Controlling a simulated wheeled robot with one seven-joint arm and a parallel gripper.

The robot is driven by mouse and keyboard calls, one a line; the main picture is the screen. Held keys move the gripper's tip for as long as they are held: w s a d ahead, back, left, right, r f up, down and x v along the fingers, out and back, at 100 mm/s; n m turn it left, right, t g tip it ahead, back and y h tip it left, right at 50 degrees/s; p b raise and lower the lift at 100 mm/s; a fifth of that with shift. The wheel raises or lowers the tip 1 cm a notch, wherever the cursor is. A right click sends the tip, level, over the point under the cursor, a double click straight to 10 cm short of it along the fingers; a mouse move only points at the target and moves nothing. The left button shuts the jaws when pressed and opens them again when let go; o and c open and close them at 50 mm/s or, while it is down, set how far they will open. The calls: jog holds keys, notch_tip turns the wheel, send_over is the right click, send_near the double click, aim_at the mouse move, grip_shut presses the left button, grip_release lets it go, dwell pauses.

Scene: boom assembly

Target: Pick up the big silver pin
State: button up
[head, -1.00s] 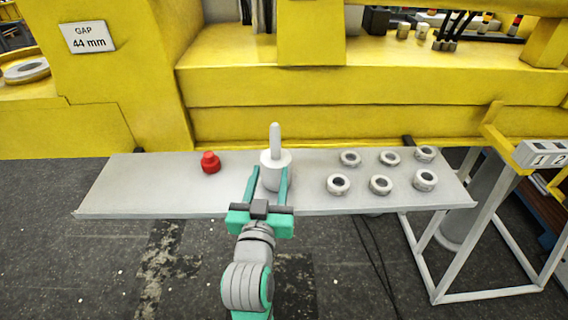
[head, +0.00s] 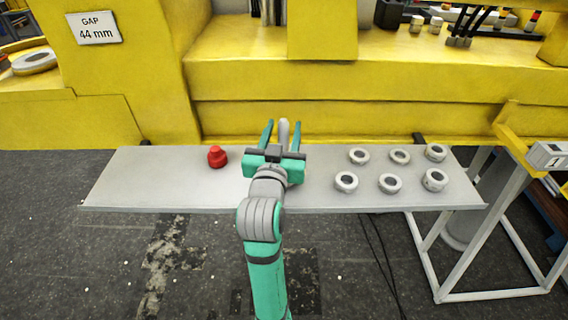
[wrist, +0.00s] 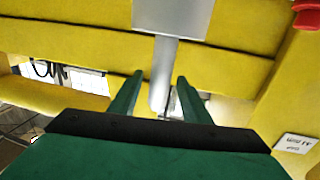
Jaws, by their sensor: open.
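The big silver pin (head: 284,129) stands upright on the grey shelf. In the head view only its upper shaft shows between my fingers; its wider base is hidden behind my gripper. My gripper (head: 281,126) is open, with one finger on each side of the shaft. In the wrist view the pin's shaft (wrist: 162,70) runs between the green fingers of my gripper (wrist: 160,78), apparently with gaps on both sides. A wider grey part (wrist: 172,16) shows at the top there.
The grey shelf (head: 130,180) also holds a red knob-like part (head: 217,157) to the left and several silver rings (head: 389,184) to the right. A yellow machine wall (head: 350,118) stands close behind. Free shelf space lies at the far left.

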jog(key=w, duration=0.3)
jog(key=shift+w+d+r, duration=0.15)
jog(key=shift+d, duration=0.25)
jog(key=shift+w+a, duration=0.1)
jog(key=shift+w, duration=0.1)
jog(key=shift+s+a, duration=0.15)
jog(key=shift+a, duration=0.15)
jog(key=shift+d, duration=0.55)
grip_shut()
jog(key=shift+a, duration=0.2)
